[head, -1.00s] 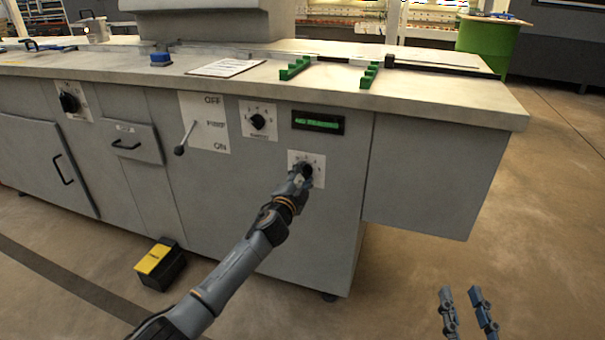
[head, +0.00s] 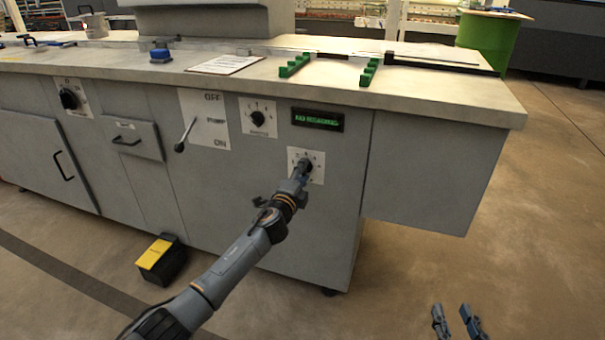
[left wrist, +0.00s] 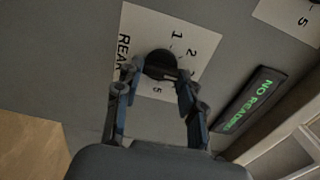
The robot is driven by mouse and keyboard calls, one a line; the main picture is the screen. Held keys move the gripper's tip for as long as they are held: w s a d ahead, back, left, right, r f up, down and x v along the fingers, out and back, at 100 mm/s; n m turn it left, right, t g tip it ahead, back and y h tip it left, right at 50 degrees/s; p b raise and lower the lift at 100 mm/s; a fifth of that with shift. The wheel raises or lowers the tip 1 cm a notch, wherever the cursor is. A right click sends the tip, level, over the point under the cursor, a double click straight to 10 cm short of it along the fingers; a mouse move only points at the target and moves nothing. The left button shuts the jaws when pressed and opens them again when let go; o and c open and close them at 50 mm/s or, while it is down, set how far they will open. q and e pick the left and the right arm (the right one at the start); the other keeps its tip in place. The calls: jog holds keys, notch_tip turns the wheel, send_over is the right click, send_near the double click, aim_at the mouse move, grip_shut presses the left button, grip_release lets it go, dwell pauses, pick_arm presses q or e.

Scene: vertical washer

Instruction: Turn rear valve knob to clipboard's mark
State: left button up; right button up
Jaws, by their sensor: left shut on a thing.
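The rear valve knob is black and round, on a white plate (head: 317,172) marked with numbers, low on the grey cabinet front. In the left wrist view, the knob (left wrist: 160,63) sits on the plate labelled REAR, with 1, 2 and 5 readable. My left gripper (head: 303,168) is shut on this knob, one finger on each side; the fingers hide part of the dial. The clipboard (head: 226,64) lies flat on the counter top; its mark is too small to read. My right gripper (head: 456,312) is open and empty above the floor at bottom right.
A green display (head: 318,120) reads NO READING above the rear dial. Another dial (head: 257,118), a pump lever (head: 183,136) and a far-left dial (head: 69,98) share the cabinet front. A black and yellow box (head: 160,259) stands on the floor. Green racks (head: 369,73) lie on the counter.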

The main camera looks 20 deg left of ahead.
pick_arm(q)
jog(key=shift+f, duration=0.1)
jog(key=o, duration=1.2)
jog(key=shift+c, duration=0.2)
jog(key=shift+s, duration=0.1)
jog(key=s, duration=1.2)
jog(key=shift+a, duration=0.15)
